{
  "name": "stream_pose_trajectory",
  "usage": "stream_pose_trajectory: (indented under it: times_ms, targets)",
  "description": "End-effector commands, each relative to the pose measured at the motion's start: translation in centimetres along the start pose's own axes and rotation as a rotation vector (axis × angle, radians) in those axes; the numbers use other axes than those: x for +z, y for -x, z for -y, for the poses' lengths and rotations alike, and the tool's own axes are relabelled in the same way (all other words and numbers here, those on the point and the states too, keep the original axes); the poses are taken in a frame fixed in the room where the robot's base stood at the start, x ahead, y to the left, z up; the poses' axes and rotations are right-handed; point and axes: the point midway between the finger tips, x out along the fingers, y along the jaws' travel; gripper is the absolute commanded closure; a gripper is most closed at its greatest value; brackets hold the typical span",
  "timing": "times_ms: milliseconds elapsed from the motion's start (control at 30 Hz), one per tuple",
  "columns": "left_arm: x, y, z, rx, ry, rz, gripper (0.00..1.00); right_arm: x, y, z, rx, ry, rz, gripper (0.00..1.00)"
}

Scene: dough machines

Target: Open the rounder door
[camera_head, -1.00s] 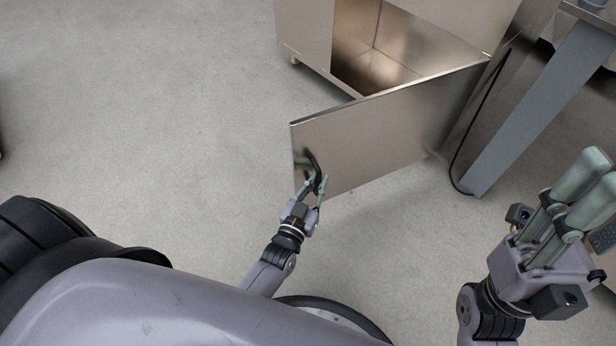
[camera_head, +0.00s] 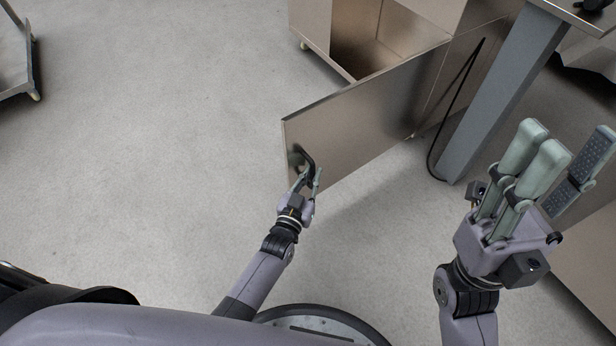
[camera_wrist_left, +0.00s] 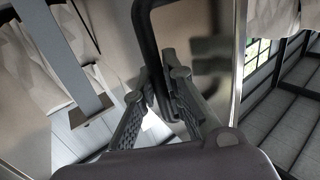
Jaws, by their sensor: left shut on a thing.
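The rounder door (camera_head: 365,125) is a flat metal panel swung out wide from the metal cabinet (camera_head: 420,18), whose inside shows behind it. A black handle (camera_head: 302,157) sits near the door's free edge. My left gripper (camera_head: 308,180) is shut on the handle. In the left wrist view the black handle (camera_wrist_left: 146,40) runs down between the fingers of my left gripper (camera_wrist_left: 165,105). My right gripper (camera_head: 560,160) is raised at the right, away from the door, with its fingers spread apart and nothing between them.
A grey table leg (camera_head: 500,90) stands right of the door, with a black cable (camera_head: 455,110) hanging beside it. A wheeled metal frame (camera_head: 18,60) is at the far left. The floor (camera_head: 160,150) left of the door is clear.

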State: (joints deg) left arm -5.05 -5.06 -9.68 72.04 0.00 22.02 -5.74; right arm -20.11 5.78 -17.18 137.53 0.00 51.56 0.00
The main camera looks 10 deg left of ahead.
Motion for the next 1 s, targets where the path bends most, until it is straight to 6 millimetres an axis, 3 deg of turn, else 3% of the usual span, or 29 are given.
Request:
stream_pose_trajectory:
  times_ms: [367, 400, 667, 1000]
  targets:
    - [-0.23, -0.23, -0.26, 0.003, -0.003, -0.005, 1.00, 0.01, 0.00, 0.01, 0.000, 0.000, -0.001, 0.60]
    - [-0.23, -0.23, -0.27, 0.003, -0.003, -0.005, 0.89, 0.01, -0.01, 0.01, 0.000, 0.000, -0.001, 0.60]
    - [-0.14, -0.16, -0.20, 0.002, -0.001, -0.003, 0.72, 0.01, -0.02, 0.01, 0.000, 0.000, -0.002, 0.60]
    - [-0.01, 0.22, -0.13, 0.001, 0.000, -0.001, 0.72, -0.01, -0.06, -0.05, 0.003, 0.001, -0.004, 0.60]
